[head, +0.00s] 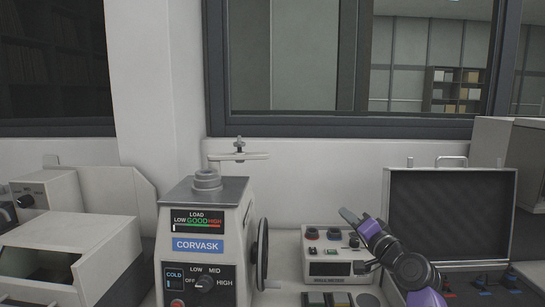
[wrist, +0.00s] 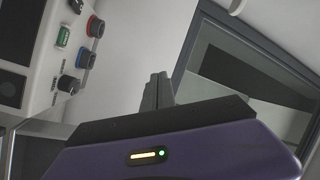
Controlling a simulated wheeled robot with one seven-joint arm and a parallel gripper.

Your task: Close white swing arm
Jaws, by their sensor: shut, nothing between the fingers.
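The white swing arm (head: 252,156) is a thin horizontal bar with a screw and small knob through its middle. It stands above the Corvask press (head: 230,215) and reaches to the right of the grey round mould opening (head: 207,180), so the knob is not over the opening. How its left end is mounted is hard to see. My gripper (head: 347,215) is shut and empty, to the right of the press and well apart from the arm, above a small control box (head: 340,240). In the wrist view its fingertips (wrist: 157,80) are together.
A handwheel (head: 262,255) sticks out from the press's right side. An open case (head: 450,215) stands at the right, behind my arm. A beige machine (head: 70,245) is at the left. The wall and window frame (head: 340,127) lie behind.

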